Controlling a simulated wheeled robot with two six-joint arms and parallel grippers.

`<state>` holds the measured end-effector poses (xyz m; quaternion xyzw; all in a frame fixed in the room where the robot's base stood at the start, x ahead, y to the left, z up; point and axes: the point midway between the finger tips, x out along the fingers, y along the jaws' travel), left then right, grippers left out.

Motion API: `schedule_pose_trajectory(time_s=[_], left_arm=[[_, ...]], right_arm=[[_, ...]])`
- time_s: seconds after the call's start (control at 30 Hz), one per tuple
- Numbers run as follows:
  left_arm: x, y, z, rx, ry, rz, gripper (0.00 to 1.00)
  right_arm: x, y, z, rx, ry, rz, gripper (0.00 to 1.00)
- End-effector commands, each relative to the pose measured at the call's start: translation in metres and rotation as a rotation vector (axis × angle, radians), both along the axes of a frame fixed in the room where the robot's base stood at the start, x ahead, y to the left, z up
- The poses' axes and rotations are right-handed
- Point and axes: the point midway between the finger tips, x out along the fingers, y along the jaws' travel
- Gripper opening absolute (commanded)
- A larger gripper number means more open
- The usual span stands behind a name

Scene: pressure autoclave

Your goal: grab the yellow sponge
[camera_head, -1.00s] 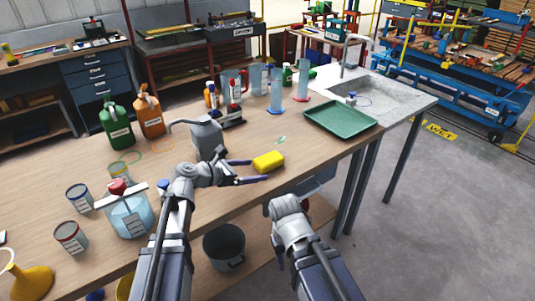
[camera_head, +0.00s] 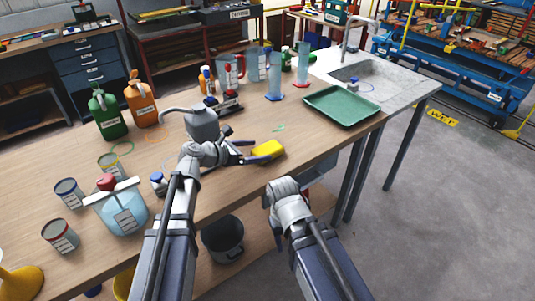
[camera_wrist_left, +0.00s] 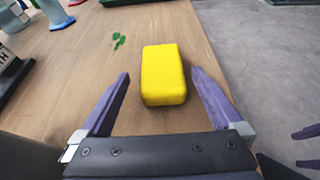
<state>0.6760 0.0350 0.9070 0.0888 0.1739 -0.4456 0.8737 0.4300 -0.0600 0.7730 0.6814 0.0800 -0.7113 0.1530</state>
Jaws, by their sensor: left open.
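The yellow sponge (camera_head: 267,149) lies on the wooden bench top near its front edge. It also shows in the left wrist view (camera_wrist_left: 164,75), ahead of the palm, with its near part between the two fingers. My left gripper (camera_head: 258,151) is open, its fingers spread at the near left side of the sponge. In the left wrist view gaps show between the sponge and both fingers (camera_wrist_left: 160,74), and nothing is gripped. My right arm is over the bench's front edge; its fingers are hidden in the head view, and purple finger parts show at the left wrist view's right edge.
A grey jug (camera_head: 202,125) stands just behind my left gripper. A green tray (camera_head: 342,105) lies to the right, before the sink (camera_head: 375,78). The bench around the sponge's right side is clear.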

Motion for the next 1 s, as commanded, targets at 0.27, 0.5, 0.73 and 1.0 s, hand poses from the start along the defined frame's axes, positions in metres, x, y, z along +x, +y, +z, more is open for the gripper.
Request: schedule_pose_trajectory(time_s=[0.27, 0.5, 0.73, 1.0], left_arm=[[0.009, -0.014, -0.011, 0.001, 0.0, -0.001, 1.0], [0.025, -0.038, -0.023, 0.0, 0.0, -0.001, 1.0], [0.025, -0.039, -0.021, 0.0, 0.0, 0.001, 1.0], [0.025, -0.039, -0.021, 0.0, 0.0, 0.001, 0.7]], right_arm=[[0.0, 0.0, -0.01, 0.0, 0.0, 0.0, 0.5], [0.0, 0.0, -0.023, 0.0, 0.0, 0.0, 0.5], [0.0, 0.0, -0.021, 0.0, 0.0, 0.0, 0.5], [0.0, 0.0, -0.021, 0.0, 0.0, 0.0, 0.5]])
